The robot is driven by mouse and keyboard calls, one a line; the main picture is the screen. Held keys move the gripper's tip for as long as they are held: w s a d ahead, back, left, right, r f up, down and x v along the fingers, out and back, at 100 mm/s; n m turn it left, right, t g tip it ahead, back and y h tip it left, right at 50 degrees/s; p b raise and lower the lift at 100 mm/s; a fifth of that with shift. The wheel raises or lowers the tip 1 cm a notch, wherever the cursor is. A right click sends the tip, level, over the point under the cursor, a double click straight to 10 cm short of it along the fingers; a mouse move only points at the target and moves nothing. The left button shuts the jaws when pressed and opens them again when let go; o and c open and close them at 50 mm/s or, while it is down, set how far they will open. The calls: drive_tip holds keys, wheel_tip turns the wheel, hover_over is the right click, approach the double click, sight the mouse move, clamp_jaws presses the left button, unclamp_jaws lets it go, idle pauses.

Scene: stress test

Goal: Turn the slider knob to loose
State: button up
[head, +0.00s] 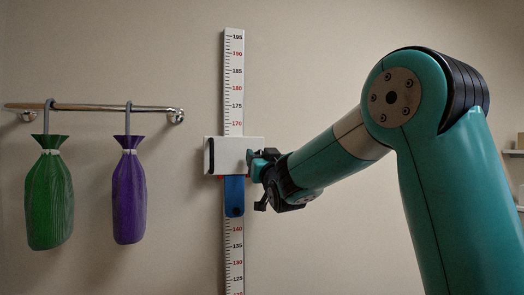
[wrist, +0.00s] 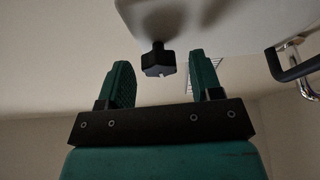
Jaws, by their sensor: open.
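The slider (head: 222,156) is a white block on a vertical height scale (head: 234,85) on the wall, with a blue piece (head: 234,196) below it. In the wrist view the black slider knob (wrist: 158,60) sticks out from the white slider body (wrist: 185,22). My gripper (wrist: 163,80) is open, with one green finger on each side of the knob. A gap shows between the knob and each finger, wider on the left. In the head view my gripper (head: 259,180) is at the right end of the slider and hides the knob.
A wall rail (head: 85,107) at the left carries a green bag (head: 49,195) and a purple bag (head: 129,192) on hooks. A shelf edge (head: 515,152) shows at the far right. The wall between the bags and the scale is clear.

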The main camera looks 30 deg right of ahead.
drive_tip(key=c, duration=0.9)
drive_tip(key=shift+f+n+b, duration=0.1)
drive_tip(key=shift+n+b, duration=0.25)
drive_tip(key=shift+n, duration=0.05)
drive_tip(key=n+g+y+b, duration=0.1)
drive_tip(key=n+y+b, duration=0.1)
drive_tip(key=n+b, duration=0.3)
drive_tip(key=n+g+y+b, duration=0.1)
drive_tip(key=n+y+b, duration=0.2)
drive_tip(key=n+b, duration=0.3)
drive_tip(key=n+g+y+b, duration=0.1)
drive_tip(key=n+y+b, duration=0.2)
drive_tip(key=n+b, duration=0.3)
drive_tip(key=shift+d+r+n+g, duration=0.1)
drive_tip(key=shift+r+n+g, duration=0.1)
drive_tip(key=shift+n, duration=0.95)
drive_tip(key=shift+d+r+n+g, duration=0.1)
drive_tip(key=shift+n+g, duration=0.1)
drive_tip(key=shift+n, duration=0.95)
drive_tip(key=shift+b, duration=0.3)
